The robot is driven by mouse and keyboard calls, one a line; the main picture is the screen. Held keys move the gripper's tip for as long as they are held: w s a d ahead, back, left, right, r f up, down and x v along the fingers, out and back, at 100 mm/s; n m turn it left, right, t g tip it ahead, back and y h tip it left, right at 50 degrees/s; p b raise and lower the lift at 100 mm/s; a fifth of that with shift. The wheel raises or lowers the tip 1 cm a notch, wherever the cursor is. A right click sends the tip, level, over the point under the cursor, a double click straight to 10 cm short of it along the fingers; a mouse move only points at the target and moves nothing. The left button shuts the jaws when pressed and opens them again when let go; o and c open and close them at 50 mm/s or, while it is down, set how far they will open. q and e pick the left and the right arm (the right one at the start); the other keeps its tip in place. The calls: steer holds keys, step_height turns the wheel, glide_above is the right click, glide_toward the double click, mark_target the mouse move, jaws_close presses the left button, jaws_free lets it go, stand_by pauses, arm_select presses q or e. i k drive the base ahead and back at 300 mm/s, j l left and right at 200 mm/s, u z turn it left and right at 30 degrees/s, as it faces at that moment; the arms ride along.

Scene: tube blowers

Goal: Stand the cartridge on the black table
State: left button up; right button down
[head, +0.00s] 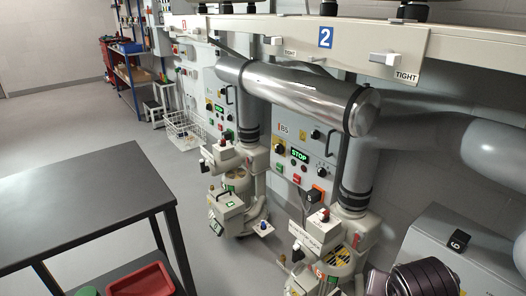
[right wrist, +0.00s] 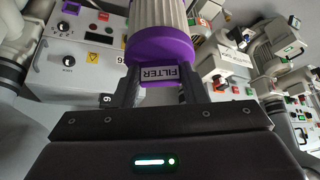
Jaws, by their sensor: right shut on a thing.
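The cartridge (right wrist: 160,42) fills the upper middle of the right wrist view. It has a pale ribbed body and a purple end cap with a FILTER label. My right gripper (right wrist: 160,88) is shut on the purple cap, one finger on each side. The cartridge's far end is out of that picture. The black table (head: 80,195) stands at the left in the head view, with a bare dark top. The right gripper does not clearly show in the head view. My left gripper is in neither view.
Under the black table a red tray (head: 140,281) sits on a lower shelf. A large silver pipe (head: 300,92) and blower machines (head: 235,195) line the wall to the right. A grey box (head: 440,250) stands at the lower right. Open floor lies between table and machines.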

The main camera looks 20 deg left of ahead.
mark_target(67, 191)
steer(key=u, duration=2.15)
